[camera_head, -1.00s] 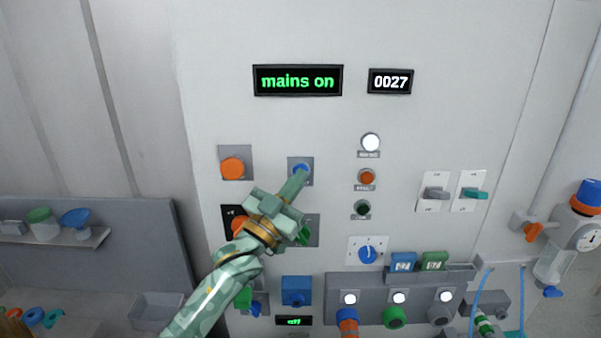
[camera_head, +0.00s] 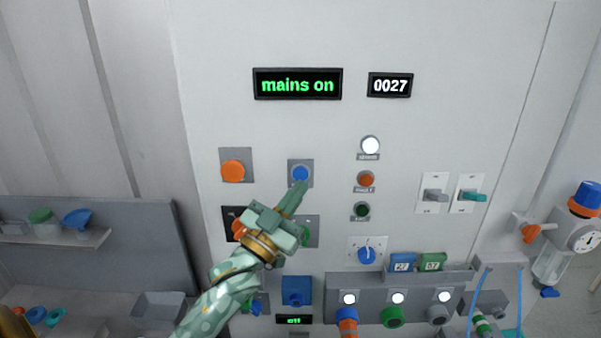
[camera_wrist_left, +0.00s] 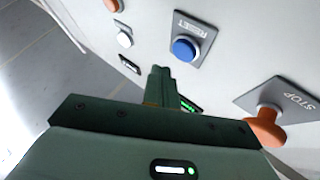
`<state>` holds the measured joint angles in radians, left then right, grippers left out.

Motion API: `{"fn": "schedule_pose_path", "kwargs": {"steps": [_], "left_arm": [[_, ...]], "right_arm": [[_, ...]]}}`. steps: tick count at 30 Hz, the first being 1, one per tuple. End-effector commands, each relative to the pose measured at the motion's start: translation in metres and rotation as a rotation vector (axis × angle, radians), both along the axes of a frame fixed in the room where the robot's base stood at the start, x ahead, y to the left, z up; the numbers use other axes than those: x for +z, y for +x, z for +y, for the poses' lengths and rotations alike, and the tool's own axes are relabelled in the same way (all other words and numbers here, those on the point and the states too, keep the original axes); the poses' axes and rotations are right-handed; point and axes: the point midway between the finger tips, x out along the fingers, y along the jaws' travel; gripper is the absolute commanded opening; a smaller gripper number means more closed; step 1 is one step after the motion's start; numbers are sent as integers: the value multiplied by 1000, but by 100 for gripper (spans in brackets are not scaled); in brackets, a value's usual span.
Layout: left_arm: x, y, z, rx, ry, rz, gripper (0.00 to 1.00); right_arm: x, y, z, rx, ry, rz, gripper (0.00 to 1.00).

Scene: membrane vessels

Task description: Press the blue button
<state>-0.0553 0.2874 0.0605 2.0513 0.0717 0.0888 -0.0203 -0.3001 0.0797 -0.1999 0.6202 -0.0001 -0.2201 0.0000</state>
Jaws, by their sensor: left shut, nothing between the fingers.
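The blue button (camera_head: 300,174) sits on a square grey plate on the white panel, right of an orange button. In the left wrist view the blue button (camera_wrist_left: 186,49) is on a plate marked RESET, and its whole cap shows. My left gripper (camera_head: 299,187) is shut and empty, its fingertips just below the blue button in the head view. In the left wrist view my left gripper's fingertips (camera_wrist_left: 160,70) are to the left of the button and appear apart from it. My right gripper is not in view.
The orange button (camera_head: 233,170) is marked STOP in the wrist view. The display (camera_head: 297,84) reads "mains on" and the counter (camera_head: 390,85) reads 0027. A green button (camera_head: 307,231) is partly behind my gripper. A white lamp (camera_head: 370,145) and switches (camera_head: 435,195) are to the right.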

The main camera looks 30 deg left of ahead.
Motion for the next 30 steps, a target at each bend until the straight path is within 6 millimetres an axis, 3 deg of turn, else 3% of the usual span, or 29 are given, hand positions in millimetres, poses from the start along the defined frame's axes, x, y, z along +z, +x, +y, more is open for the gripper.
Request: {"fn": "schedule_pose_path", "kwargs": {"steps": [10, 30], "left_arm": [[1, -26, -16, 0, -1, -1, 0], [1, -28, -17, 0, 1, -1, 0]], "right_arm": [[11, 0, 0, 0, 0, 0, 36], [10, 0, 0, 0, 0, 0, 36]]}}
